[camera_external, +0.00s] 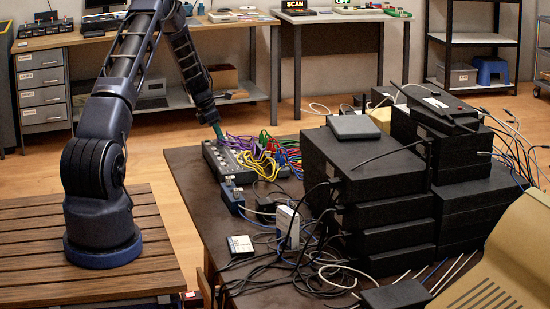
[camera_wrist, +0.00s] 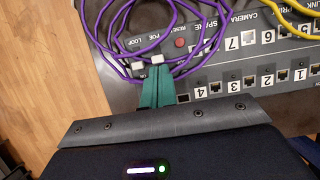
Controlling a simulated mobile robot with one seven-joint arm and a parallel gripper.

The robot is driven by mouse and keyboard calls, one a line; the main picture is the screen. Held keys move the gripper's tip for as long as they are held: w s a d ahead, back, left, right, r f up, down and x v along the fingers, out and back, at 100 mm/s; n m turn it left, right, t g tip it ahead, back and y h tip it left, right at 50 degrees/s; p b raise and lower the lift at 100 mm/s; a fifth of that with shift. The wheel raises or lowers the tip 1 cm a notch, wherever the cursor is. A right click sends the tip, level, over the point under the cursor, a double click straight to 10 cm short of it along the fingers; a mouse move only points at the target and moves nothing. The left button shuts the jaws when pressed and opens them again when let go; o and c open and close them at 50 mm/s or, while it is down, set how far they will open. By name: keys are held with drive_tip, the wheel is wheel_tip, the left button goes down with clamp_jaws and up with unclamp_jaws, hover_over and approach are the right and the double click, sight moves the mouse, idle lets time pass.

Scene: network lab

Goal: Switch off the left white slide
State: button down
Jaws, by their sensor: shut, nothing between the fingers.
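The switch panel (camera_wrist: 225,70) is dark grey, with labels upside down in the wrist view; in the external view the panel (camera_external: 212,156) lies at the table's far left end. Two small white slides sit side by side near its end in the wrist view: the picture-left one (camera_wrist: 138,65) and the picture-right one (camera_wrist: 157,58). My gripper (camera_wrist: 157,77) has green fingers, shut and empty, with tips just below the picture-right slide. The picture-left slide is just up and left of the fingers. I cannot tell whether the tips touch a slide. In the external view my gripper (camera_external: 218,131) is over the panel.
A purple cable (camera_wrist: 112,42) loops around the slides. A red button (camera_wrist: 180,43) and numbered ports lie to the right. Yellow cables (camera_wrist: 285,20) cross the panel farther right. In the external view, stacked black boxes (camera_external: 365,190) and loose cables fill the table's right side.

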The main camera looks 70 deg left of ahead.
drive_tip(key=shift+w, duration=0.85)
drive_tip(key=s, duration=0.4)
drive_tip(key=shift+s+r, duration=0.15)
drive_tip(key=shift+s, duration=0.15)
drive_tip(key=v, duration=0.9)
drive_tip(key=shift+r, duration=0.35)
drive_tip(key=shift+w+d, duration=0.1)
